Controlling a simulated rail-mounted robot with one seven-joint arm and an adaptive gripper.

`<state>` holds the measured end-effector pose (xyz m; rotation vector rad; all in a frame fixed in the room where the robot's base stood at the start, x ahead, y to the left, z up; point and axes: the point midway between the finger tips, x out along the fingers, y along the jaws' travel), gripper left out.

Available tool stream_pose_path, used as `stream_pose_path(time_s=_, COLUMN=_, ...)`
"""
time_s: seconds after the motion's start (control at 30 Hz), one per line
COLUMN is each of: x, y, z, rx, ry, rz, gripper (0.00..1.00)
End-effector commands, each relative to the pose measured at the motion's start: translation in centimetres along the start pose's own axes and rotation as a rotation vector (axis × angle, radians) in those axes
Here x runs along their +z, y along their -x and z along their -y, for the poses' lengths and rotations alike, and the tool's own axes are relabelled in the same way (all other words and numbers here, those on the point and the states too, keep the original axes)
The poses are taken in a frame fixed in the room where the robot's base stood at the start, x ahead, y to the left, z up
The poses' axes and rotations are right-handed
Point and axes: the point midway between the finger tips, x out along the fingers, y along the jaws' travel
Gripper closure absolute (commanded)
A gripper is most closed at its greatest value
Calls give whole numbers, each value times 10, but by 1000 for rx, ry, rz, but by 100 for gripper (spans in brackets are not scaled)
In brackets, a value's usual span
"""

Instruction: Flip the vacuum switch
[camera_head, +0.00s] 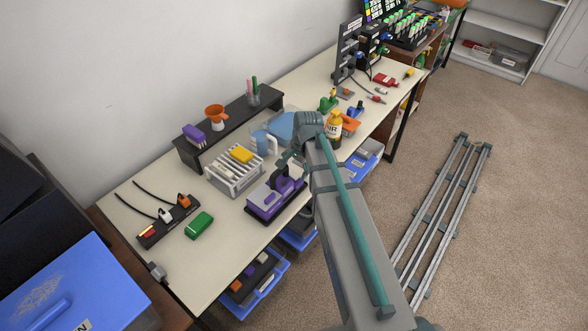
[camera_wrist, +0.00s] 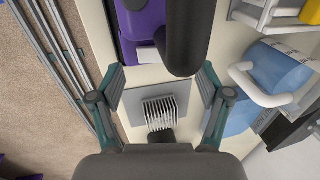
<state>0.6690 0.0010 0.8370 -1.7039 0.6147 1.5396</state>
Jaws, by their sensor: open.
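The purple and black vacuum device (camera_head: 268,204) sits on the table in the head view, just in front of my gripper. In the wrist view its purple body (camera_wrist: 137,30) and a thick black cylindrical part (camera_wrist: 190,35) are at the top. A small white block (camera_wrist: 148,54) shows at the body's near edge; I cannot tell if it is the switch. My gripper (camera_wrist: 161,78) is open, with nothing between its fingertips, above the table beside the device. In the head view my gripper (camera_head: 284,165) is partly hidden by my arm.
A blue container with a white handle (camera_wrist: 262,90) stands close on the right in the wrist view. A grey finned part (camera_wrist: 160,112) lies below my fingers. A white rack (camera_head: 232,180) and green block (camera_head: 199,225) are left of the device.

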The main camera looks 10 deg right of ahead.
Motion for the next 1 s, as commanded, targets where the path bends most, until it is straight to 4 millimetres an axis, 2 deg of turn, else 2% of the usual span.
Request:
stream_pose_path(time_s=0.2, x=0, y=-16, z=0, rx=0, ry=0, rz=0, gripper=23)
stream_pose_path(time_s=0.57, x=0, y=-19, z=0, rx=-1, ry=0, rz=-1, gripper=23)
stream_pose_path(time_s=0.93, x=0, y=-19, z=0, rx=0, ry=0, rz=0, gripper=83)
stream_pose_path(time_s=1.0, x=0, y=-18, z=0, rx=2, ry=0, rz=0, gripper=83)
